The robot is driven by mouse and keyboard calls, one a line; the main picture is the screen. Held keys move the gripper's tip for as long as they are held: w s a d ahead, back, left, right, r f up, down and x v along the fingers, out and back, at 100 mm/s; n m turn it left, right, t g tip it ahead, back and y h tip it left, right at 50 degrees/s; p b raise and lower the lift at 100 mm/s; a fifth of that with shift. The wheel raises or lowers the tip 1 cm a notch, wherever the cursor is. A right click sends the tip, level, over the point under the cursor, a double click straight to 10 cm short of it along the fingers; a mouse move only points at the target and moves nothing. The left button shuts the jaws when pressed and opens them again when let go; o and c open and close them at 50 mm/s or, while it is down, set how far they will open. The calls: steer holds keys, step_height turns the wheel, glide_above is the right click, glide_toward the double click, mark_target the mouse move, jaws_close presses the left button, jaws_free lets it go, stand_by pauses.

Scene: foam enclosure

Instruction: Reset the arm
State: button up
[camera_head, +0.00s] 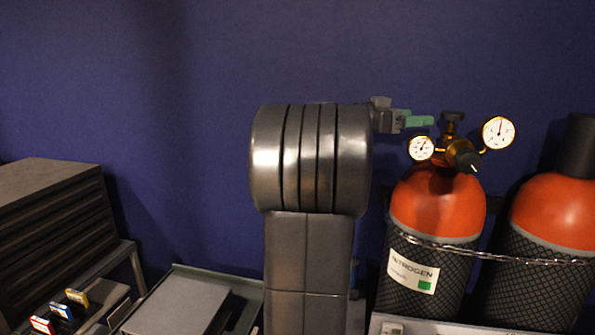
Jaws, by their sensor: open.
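My arm stands upright in the middle of the head view, its thick grey rounded joint facing the camera. My gripper (420,121) shows just right of that joint, small and partly hidden behind it. It has a grey body and green fingers that point right. The fingers are open, and I see nothing between them. In the picture they lie just left of the brass regulator (452,146); I cannot tell the gap in depth.
An orange nitrogen cylinder (437,205) and a second orange cylinder (557,212) stand at right behind a chain. A dark slatted unit (52,235) stands at left. Small coloured boxes (62,310) and a grey tray (180,305) lie low at left. The dark blue wall above is bare.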

mark_target(460, 114)
steer(key=p+x, duration=0.1)
steer(key=x, duration=0.3)
steer(key=p+x, duration=0.2)
steer(key=x, duration=0.2)
steer(key=s+p+x, duration=0.1)
steer(key=p+x, duration=0.1)
steer(key=x, duration=0.3)
steer(key=shift+d+r, duration=0.1)
steer(key=shift+r, duration=0.25)
steer(key=shift+f+m+g+b, duration=0.3)
steer(key=shift+f+g+b, duration=0.25)
steer(key=shift+b, duration=0.3)
steer(key=shift+r+m+g+b, duration=0.15)
steer(key=shift+m+g+b, duration=0.15)
steer(key=shift+g+b, duration=0.2)
steer(key=shift+m+g, duration=0.3)
steer(key=shift+g, duration=0.05)
steer(key=shift+s+r+b, duration=0.1)
steer(key=shift+b, duration=0.2)
steer(key=shift+r, duration=0.1)
